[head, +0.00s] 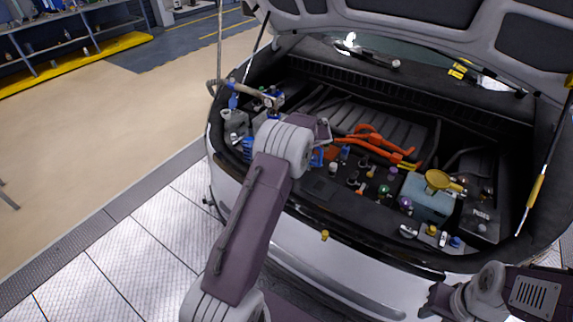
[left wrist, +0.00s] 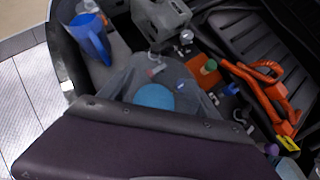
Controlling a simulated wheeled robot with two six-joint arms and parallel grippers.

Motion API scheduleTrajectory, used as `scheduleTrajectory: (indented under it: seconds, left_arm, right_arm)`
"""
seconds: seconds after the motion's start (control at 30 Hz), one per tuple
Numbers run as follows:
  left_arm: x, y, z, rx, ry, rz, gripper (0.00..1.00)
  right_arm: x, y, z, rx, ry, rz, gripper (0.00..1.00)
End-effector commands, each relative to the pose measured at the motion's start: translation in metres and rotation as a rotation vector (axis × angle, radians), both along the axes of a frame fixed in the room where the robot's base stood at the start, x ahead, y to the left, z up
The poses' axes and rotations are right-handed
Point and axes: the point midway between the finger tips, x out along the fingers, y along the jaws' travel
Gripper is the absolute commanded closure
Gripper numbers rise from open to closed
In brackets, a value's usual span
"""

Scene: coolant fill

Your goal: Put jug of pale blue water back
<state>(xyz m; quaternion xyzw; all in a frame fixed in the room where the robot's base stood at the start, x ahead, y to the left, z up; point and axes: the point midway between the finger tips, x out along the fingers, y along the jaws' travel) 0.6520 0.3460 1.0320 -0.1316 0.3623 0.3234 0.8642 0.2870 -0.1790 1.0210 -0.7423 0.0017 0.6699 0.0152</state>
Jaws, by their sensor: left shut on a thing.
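My left gripper (head: 324,132) is over the engine bay, largely hidden behind my own forearm in the head view. My arm covers the jug's lower part in that view. In the head view the jug is mostly hidden; a bit of blue shows below the gripper, but I cannot tell what it belongs to. My right gripper (head: 434,300) is at the car's front edge, its fingers unclear.
A yellow funnel (head: 438,180) sits on a pale blue tank (head: 428,203) at the bay's right. Orange cables (head: 370,138) cross the middle. Several small caps and bottles line the front. A blue vessel (left wrist: 92,40) stands left of the jug. The raised hood (head: 400,22) hangs overhead.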

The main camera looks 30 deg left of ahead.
Motion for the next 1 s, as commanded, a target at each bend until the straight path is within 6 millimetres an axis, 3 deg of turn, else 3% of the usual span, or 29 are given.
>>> scheduleTrajectory:
  seconds: [0.1, 0.27, 0.43, 0.63, 1.0]
  left_arm:
    - [-0.017, 0.025, -0.021, -0.001, 0.001, 0.003, 0.98]
    - [-0.028, 0.042, -0.032, -0.001, -0.002, 0.001, 0.98]
    - [-0.030, 0.044, -0.034, -0.001, -0.001, -0.001, 0.98]
    - [-0.030, 0.044, -0.069, -0.001, 0.001, -0.001, 0.98]
    - [-0.029, 0.044, -0.074, -0.001, -0.002, -0.001, 0.98]
  right_arm:
    - [0.000, 0.000, -0.014, 0.000, 0.000, 0.000, 0.64]
    - [0.000, 0.000, -0.020, 0.000, 0.000, 0.000, 0.64]
    - [0.000, 0.000, -0.021, 0.000, 0.000, 0.000, 0.64]
    - [0.000, 0.000, -0.036, 0.000, 0.000, 0.000, 0.64]
    - [0.000, 0.000, -0.038, 0.000, 0.000, 0.000, 0.64]
